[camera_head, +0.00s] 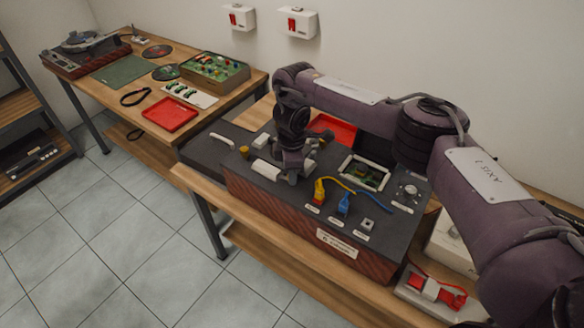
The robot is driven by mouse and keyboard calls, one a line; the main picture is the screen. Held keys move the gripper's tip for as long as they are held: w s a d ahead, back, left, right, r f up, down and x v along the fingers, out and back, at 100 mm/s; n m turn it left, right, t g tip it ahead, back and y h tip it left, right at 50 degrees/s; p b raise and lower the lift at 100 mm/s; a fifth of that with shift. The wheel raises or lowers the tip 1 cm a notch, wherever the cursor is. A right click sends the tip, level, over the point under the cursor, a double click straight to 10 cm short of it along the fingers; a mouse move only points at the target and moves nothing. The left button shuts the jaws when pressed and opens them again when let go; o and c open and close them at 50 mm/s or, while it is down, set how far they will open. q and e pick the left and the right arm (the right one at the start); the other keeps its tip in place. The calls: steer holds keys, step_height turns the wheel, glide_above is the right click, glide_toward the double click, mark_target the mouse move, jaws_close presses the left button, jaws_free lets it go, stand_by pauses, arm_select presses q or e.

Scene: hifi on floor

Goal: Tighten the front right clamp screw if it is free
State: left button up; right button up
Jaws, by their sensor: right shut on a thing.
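My right gripper (294,172) points down onto the dark top of the hi-fi unit (240,154), left of the recessed green circuit board (368,174). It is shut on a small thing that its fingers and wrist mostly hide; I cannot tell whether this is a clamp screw. The board sits in a pale frame in the unit's top. The clamp screws are too small to make out, so I cannot tell whether the front right one is free. My left gripper is not in view.
Yellow (319,190) and blue (344,203) plugs with cables stand on the unit's front right. A second table holds another red tray (170,114), a turntable (80,40) and a parts box (214,70).

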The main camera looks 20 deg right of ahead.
steer(key=m+p, duration=0.1)
steer(key=m, duration=0.1)
steer(key=m+p, duration=0.3)
steer(key=m, duration=0.1)
steer(key=shift+a+r+m, duration=0.1)
steer(key=shift+r+m, duration=0.2)
steer(key=m+p, duration=0.3)
steer(key=shift+w+m, duration=0.1)
steer(key=shift+m, duration=0.3)
steer(key=shift+f+m+p, duration=0.1)
steer(key=shift+m+p, duration=0.45)
steer(key=shift+m, duration=0.15)
steer(key=shift+w, duration=0.1)
steer(key=o, duration=1)
steer(key=shift+f, duration=0.1)
